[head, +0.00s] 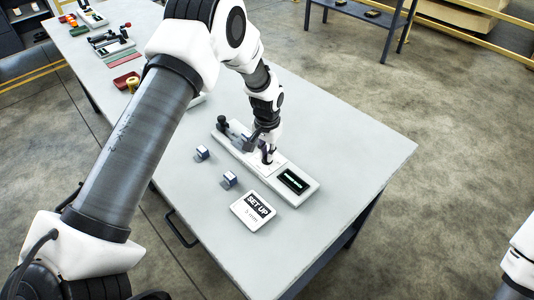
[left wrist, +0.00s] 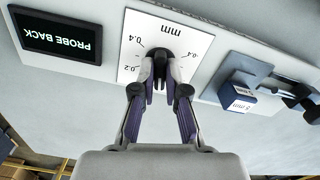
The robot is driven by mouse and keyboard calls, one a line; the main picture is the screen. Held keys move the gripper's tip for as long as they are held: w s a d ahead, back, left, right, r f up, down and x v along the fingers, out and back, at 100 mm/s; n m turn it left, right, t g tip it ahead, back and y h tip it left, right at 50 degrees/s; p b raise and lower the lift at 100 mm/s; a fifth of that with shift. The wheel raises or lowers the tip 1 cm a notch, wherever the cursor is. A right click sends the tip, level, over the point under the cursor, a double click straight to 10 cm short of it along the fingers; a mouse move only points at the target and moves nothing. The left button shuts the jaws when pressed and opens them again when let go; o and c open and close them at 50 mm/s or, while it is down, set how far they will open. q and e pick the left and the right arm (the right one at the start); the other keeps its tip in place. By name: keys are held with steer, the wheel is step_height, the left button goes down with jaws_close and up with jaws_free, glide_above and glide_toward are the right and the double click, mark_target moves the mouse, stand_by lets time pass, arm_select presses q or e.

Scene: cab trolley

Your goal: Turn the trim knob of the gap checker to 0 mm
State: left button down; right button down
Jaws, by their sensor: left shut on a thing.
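The gap checker (head: 305,197) is a long pale unit on the table, with a black display at its near end. In the left wrist view the display (left wrist: 57,33) reads "PROBE BACK", upside down. The black trim knob (left wrist: 161,56) sits on a white dial plate (left wrist: 137,24) marked "mm" with 0.2 and 0.4 figures. My left gripper (left wrist: 159,80) is shut on the knob from above; it shows in the head view (head: 267,156) over the middle of the checker. The fingers hide part of the knob and the dial, so its exact setting cannot be read.
A block marked 5 mm (left wrist: 238,91) sits at the checker's probe (left wrist: 298,92). Two small blocks (head: 202,153) (head: 229,179) and a "SET UP 5 mm" card (head: 253,211) lie beside the checker. A red tray (head: 122,82) is farther back. The table's right side is clear.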

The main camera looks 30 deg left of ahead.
arm_select(q)
steer(key=shift+s+f+m, duration=0.1)
steer(key=shift+f+m, duration=0.05)
steer(key=shift+m, duration=1.15)
steer(key=c, duration=1.2)
jaws_free()
step_height(320, 180, up, 12)
